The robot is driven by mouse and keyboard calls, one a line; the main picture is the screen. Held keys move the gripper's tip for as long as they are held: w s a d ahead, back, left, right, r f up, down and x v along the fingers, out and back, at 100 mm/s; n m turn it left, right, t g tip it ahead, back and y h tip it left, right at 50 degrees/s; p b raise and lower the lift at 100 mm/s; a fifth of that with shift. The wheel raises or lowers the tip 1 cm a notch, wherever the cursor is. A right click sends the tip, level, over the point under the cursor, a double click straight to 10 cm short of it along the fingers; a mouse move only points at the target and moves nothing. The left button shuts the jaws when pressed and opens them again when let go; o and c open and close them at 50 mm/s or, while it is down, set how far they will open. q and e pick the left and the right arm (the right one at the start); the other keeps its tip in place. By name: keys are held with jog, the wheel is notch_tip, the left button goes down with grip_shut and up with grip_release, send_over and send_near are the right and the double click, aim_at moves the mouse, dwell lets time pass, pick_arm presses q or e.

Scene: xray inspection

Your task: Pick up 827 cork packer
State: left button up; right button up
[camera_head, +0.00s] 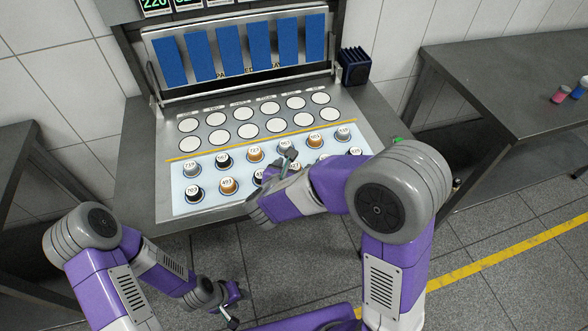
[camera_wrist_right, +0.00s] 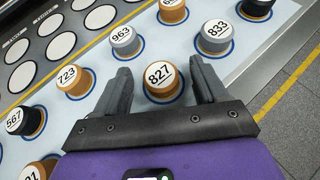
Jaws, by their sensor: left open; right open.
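The 827 cork packer (camera_wrist_right: 162,82), a short brown cylinder with a white numbered top, stands upright on a blue-ringed spot in the right wrist view. My right gripper (camera_wrist_right: 160,76) is open, with one finger on each side of the 827 packer and visible gaps to it. In the head view my right gripper (camera_head: 286,160) is over the front rows of packers, and the arm hides much of the 827 packer. My left gripper (camera_head: 232,312) is low at the bottom of the head view, away from the packers, open and empty.
Close neighbours in the wrist view are the grey 963 (camera_wrist_right: 125,42), grey 833 (camera_wrist_right: 216,36) and brown 723 (camera_wrist_right: 73,82) packers. Empty white circles (camera_head: 247,131) lie behind the yellow line. Blue panels (camera_head: 230,52) stand at the back. A side table (camera_head: 500,75) is at right.

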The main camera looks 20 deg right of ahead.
jog(key=shift+c, duration=0.4)
jog(key=c, duration=1)
jog(key=shift+r, duration=0.1)
jog(key=shift+c, duration=0.2)
